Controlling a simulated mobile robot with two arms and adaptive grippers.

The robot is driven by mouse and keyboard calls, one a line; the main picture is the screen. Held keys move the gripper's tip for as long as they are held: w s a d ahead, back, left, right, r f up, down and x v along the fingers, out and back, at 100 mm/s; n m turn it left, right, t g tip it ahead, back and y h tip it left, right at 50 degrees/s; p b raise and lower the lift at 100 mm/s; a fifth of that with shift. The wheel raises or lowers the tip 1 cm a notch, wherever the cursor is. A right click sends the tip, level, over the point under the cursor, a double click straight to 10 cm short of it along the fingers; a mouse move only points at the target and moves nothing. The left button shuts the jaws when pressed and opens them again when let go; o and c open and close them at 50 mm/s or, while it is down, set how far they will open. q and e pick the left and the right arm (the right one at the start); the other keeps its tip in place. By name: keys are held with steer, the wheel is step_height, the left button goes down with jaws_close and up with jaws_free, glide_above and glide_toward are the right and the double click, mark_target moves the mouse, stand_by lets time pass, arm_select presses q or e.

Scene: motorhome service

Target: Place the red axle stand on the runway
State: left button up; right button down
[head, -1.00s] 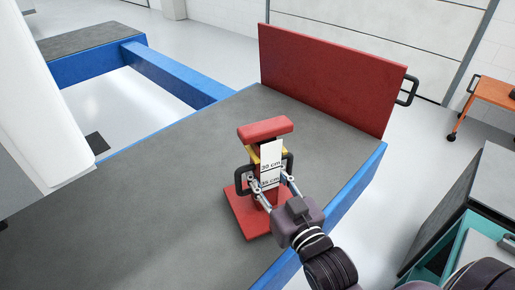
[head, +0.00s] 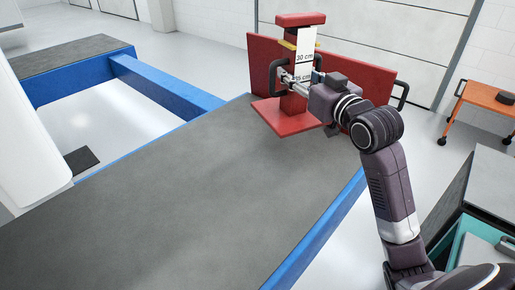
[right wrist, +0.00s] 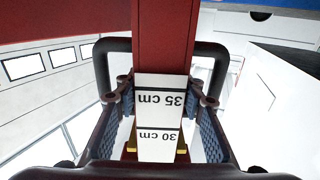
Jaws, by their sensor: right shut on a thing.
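The red axle stand (head: 291,118) has a flat base, a top pad, a white height label and black side handles. It is upright in my right gripper (head: 290,84), raised above the grey runway (head: 170,200) with blue sides, near its far end. In the right wrist view my right gripper's fingers (right wrist: 160,110) close in from both sides of the stand, and its label (right wrist: 160,115) reads 30 cm and 35 cm upside down. The gap under the base is hard to judge. My left gripper is not in view.
A red upright panel (head: 365,85) with a black handle closes the runway's far end, behind the stand. A blue beam (head: 165,85) joins a second runway (head: 70,68) at left. An orange trolley (head: 487,95) and a grey-topped cabinet (head: 490,185) stand at right. The runway top is clear.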

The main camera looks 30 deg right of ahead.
step_height(320, 180, down, 19)
steer(key=shift+b, duration=0.35)
steer(key=c, duration=1.7)
jaws_free()
steer(key=shift+f, duration=0.4)
steer(key=o, duration=0.4)
steer(key=shift+r, duration=0.1)
steer(key=shift+o, duration=0.2)
steer(key=s+b, duration=0.2)
steer(key=s, duration=1)
